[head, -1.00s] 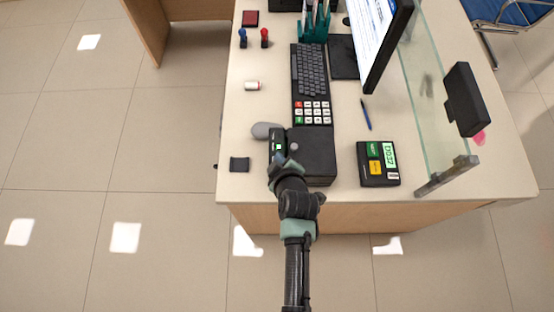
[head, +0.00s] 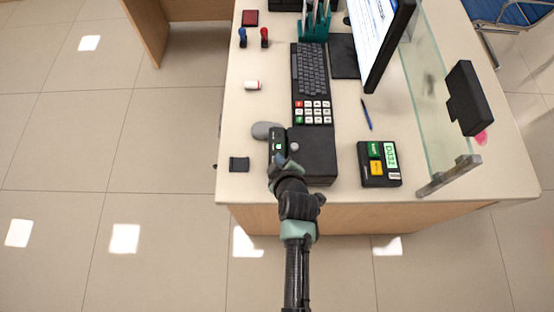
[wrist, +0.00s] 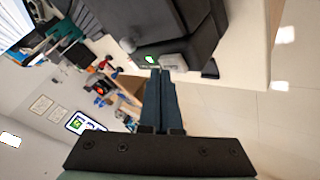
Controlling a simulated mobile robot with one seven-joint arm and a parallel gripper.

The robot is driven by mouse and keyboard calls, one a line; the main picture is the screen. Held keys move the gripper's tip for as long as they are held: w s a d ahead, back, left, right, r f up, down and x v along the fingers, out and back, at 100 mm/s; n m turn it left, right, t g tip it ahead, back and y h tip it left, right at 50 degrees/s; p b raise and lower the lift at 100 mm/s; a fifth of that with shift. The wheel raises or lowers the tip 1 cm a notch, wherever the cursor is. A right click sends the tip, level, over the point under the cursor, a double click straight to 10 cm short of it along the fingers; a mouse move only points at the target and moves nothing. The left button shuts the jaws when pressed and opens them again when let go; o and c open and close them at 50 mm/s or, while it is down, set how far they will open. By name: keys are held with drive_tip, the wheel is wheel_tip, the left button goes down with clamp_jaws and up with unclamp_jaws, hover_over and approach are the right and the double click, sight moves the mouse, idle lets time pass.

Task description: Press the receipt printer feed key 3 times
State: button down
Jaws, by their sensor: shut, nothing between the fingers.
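The receipt printer (head: 314,160) is a black box near the front edge of the counter. A small green light (head: 278,147) shows on its left part, and a round grey knob (head: 295,146) on its top. I cannot tell for sure which part is the feed key. My gripper (head: 281,161) is shut and empty, over the printer's front left part. In the wrist view, the shut fingertips (wrist: 160,73) point at the printer (wrist: 172,22), just below the green light (wrist: 151,58). Whether they touch it cannot be told.
A grey mouse (head: 263,130) lies just left of the printer, and a small black block (head: 239,164) further left. The keyboard (head: 310,70) and keypad (head: 313,112) lie behind. A card terminal (head: 379,164) sits to the right, near the glass screen (head: 422,95).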

drive_tip(key=shift+f+b, duration=0.45)
drive_tip(key=shift+f, duration=0.05)
idle(0.6)
drive_tip(key=shift+r+p, duration=0.7)
drive_tip(key=shift+r, duration=0.2)
drive_tip(key=shift+r, duration=0.1)
wheel_tip(320, 180, up, 5)
drive_tip(key=p, duration=0.4)
idle(2.2)
drive_tip(key=r+m+p, duration=0.1)
drive_tip(key=m+p, duration=0.1)
drive_tip(key=m, duration=0.4)
drive_tip(key=r+m+p, duration=0.1)
drive_tip(key=m, duration=0.5)
drive_tip(key=r+m+h+p, duration=0.1)
drive_tip(key=m+p, duration=0.1)
drive_tip(key=m, duration=0.5)
drive_tip(key=shift+a+r+p, duration=0.35)
